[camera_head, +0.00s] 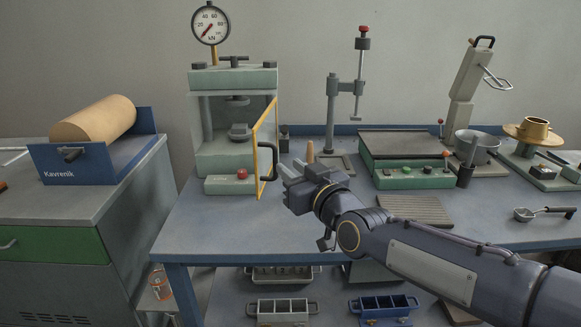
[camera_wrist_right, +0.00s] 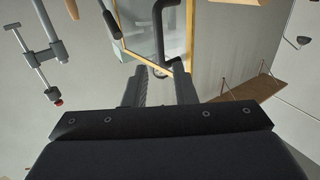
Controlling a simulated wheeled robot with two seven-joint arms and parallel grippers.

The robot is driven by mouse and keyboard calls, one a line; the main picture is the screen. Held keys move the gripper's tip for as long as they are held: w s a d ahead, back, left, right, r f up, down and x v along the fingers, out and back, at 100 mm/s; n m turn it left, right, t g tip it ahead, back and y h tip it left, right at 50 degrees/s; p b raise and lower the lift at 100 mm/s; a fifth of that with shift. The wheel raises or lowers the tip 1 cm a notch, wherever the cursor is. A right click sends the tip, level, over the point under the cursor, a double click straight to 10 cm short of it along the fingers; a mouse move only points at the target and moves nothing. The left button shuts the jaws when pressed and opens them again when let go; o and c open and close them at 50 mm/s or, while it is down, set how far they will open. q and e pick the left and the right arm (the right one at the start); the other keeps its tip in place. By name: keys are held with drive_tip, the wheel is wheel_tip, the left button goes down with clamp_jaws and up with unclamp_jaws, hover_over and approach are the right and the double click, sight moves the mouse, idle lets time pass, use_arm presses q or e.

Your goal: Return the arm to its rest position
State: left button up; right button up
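My right arm comes in from the right in the head view. Its gripper (camera_head: 290,172) is above the bench, just right of the press (camera_head: 235,160). The press door (camera_head: 264,135), with a yellow frame and clear pane, stands swung out, with a dark handle (camera_head: 274,160) on its edge. In the right wrist view the two dark fingers (camera_wrist_right: 160,76) are apart, with nothing gripped between them. The door frame (camera_wrist_right: 190,35) and handle (camera_wrist_right: 158,25) lie beyond the fingertips; the exact gap is unclear. My left gripper is not in view.
A drill-like stand (camera_head: 331,110), a green-grey box with buttons (camera_head: 405,180) and a ribbed mat (camera_head: 415,208) are near the arm. A spoon-like tool (camera_head: 530,214) lies at right. The front left of the bench (camera_head: 215,230) is clear. Trays (camera_head: 283,307) sit on the shelf below.

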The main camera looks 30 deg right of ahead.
idle(0.3)
drive_tip(key=s+a+f+g+y, duration=0.2)
drive_tip(key=s+a+f+g, duration=0.2)
drive_tip(key=s+f, duration=0.3)
drive_tip(key=s+a+f+m+g+y, duration=0.1)
drive_tip(key=s+a+f+g, duration=0.25)
drive_tip(key=s+f, duration=0.3)
drive_tip(key=s+a+f+g+y, duration=0.2)
drive_tip(key=s+a+f+g, duration=0.2)
drive_tip(key=s+f, duration=0.25)
wheel_tip(320, 180, up, 20)
drive_tip(key=s+p, duration=0.1)
drive_tip(key=p, duration=1.8)
drive_tip(key=shift+s+f+g+p, duration=0.25)
drive_tip(key=shift+s+g+p, duration=0.1)
drive_tip(key=shift+g+p, duration=0.1)
